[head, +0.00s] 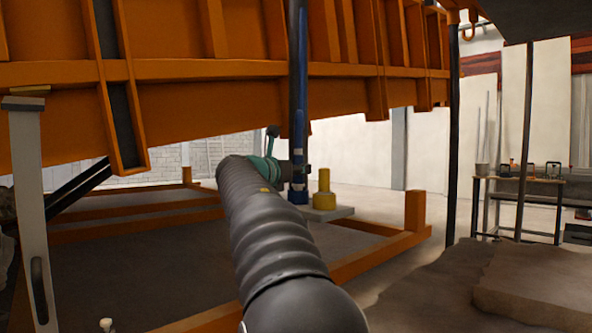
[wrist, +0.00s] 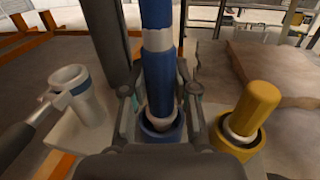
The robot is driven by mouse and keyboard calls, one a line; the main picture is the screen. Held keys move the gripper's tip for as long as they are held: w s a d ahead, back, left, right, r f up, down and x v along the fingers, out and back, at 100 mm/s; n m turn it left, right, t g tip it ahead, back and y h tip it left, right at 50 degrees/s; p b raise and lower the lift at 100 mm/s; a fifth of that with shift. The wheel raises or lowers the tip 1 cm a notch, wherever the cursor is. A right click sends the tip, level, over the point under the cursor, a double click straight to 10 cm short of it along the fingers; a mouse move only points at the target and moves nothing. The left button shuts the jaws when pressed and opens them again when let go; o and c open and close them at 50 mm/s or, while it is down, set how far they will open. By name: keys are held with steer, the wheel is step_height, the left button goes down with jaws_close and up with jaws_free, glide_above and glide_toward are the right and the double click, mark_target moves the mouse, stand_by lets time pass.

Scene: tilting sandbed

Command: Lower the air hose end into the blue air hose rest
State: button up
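The air hose end (wrist: 158,80) is a blue upright tube with a white band, in the middle of the wrist view. In the head view it hangs as a dark blue vertical line (head: 298,120) in front of the orange frame. My gripper (wrist: 160,70) has a finger on each side of the tube and is shut on it; it shows in the head view (head: 299,173). The blue air hose rest (wrist: 148,134) is a round cup directly below. The tube's lower end is at its mouth; its depth inside cannot be told. The rest also shows in the head view (head: 297,197).
A yellow cylinder (wrist: 253,105) stands in a yellow cup at the right, close to my gripper. A dark post or hose (wrist: 104,40) rises beside my left finger. An orange beam structure (head: 240,95) hangs overhead.

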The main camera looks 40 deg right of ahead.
steer(key=o, duration=0.4)
steer(key=shift+c, duration=0.2)
steer(key=v, duration=1.2)
